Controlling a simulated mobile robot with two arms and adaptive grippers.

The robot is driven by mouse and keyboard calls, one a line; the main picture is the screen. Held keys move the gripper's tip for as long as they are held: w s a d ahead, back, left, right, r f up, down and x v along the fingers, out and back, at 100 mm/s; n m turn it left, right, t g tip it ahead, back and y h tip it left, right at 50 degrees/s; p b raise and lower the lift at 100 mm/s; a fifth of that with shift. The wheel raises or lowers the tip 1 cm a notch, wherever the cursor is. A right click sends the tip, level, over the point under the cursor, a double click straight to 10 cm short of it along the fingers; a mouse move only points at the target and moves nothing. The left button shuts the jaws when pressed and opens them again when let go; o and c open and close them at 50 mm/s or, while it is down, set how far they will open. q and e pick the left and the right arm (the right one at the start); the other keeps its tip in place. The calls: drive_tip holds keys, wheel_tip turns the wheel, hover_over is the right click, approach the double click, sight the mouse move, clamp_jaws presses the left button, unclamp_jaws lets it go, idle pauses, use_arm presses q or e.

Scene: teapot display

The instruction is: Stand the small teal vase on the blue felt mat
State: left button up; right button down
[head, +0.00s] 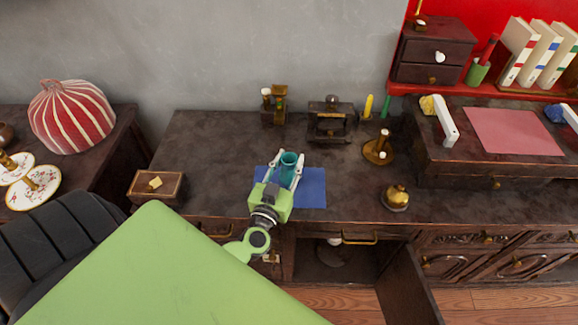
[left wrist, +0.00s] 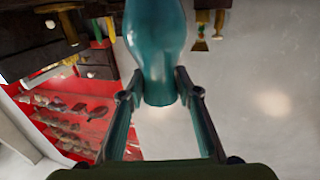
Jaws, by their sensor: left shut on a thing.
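The small teal vase (head: 289,162) is between the fingers of my left gripper (head: 288,174) in the head view. It also fills the top middle of the left wrist view (left wrist: 157,50), with a finger against each side. The blue felt mat (head: 312,188) lies on the dark cabinet top, partly hidden behind my gripper and the vase. The vase appears over the mat's left part. I cannot tell whether its base touches the mat. My right gripper is not in view.
A wooden box (head: 157,187) stands left of the mat and a brass bell (head: 396,197) to the right. A dark stand (head: 332,120) and a brass candlestick (head: 379,149) stand behind. A cabinet door (head: 408,287) hangs open below. The top between mat and bell is clear.

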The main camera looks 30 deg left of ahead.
use_arm(q)
drive_tip(key=shift+f, duration=0.15)
drive_tip(key=shift+f, duration=0.15)
drive_tip(key=o, duration=1.3)
drive_tip(key=shift+c, duration=0.2)
drive_tip(key=v, duration=1.2)
drive_tip(key=shift+r+b, duration=0.2)
drive_tip(key=shift+b, duration=0.1)
drive_tip(key=shift+s, duration=0.1)
